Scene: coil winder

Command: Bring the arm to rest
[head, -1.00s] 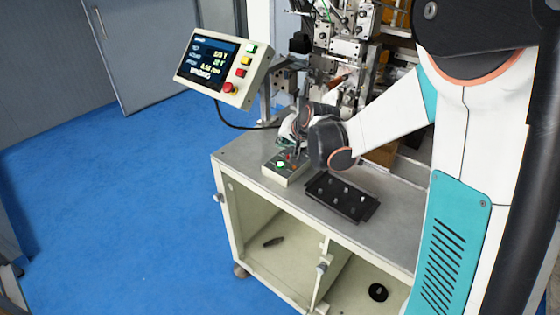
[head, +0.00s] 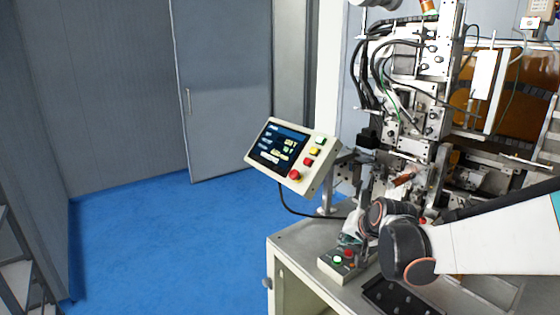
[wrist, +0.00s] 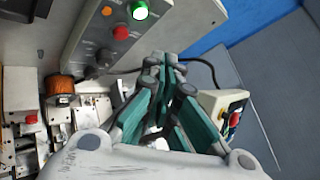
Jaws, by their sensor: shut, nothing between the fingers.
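My gripper (head: 350,239) is at the end of my white arm, low over the grey bench top, just behind a small button box (head: 336,267). In the wrist view my gripper (wrist: 166,62) shows its teal and grey fingers closed together at the tips, with nothing between them. The button box also shows in the wrist view (wrist: 88,32), to the upper left of the fingertips, with a lit green button, a red button and a dark knob. The fingertips look apart from the buttons. My wrist hides part of the bench behind it in the head view.
The coil winder (head: 415,130) stands close behind my gripper. A tilted control panel (head: 318,178) with a screen and coloured buttons is to the left. A black tray (head: 400,298) lies in front of my wrist. Blue floor (head: 150,240) is clear to the left.

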